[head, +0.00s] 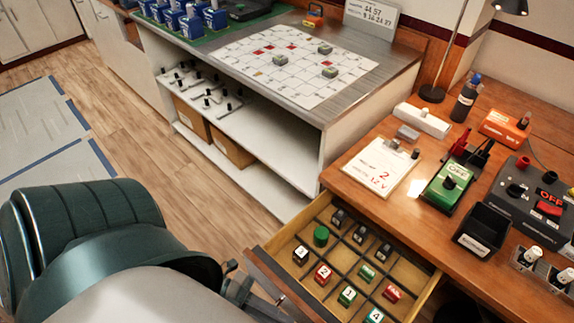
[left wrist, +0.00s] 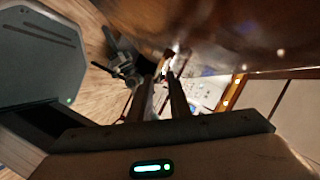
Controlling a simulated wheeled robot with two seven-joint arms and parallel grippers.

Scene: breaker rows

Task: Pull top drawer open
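The wooden top drawer (head: 420,300) of the desk is out from under the desktop.
The desktop holds a white card (head: 381,167), a green device (head: 449,186), a black bin (head: 483,229) and a grey panel (head: 525,195). A white shelf unit (head: 265,183) stands left of the desk. Wooden floor (head: 180,170) is clear in front of it.

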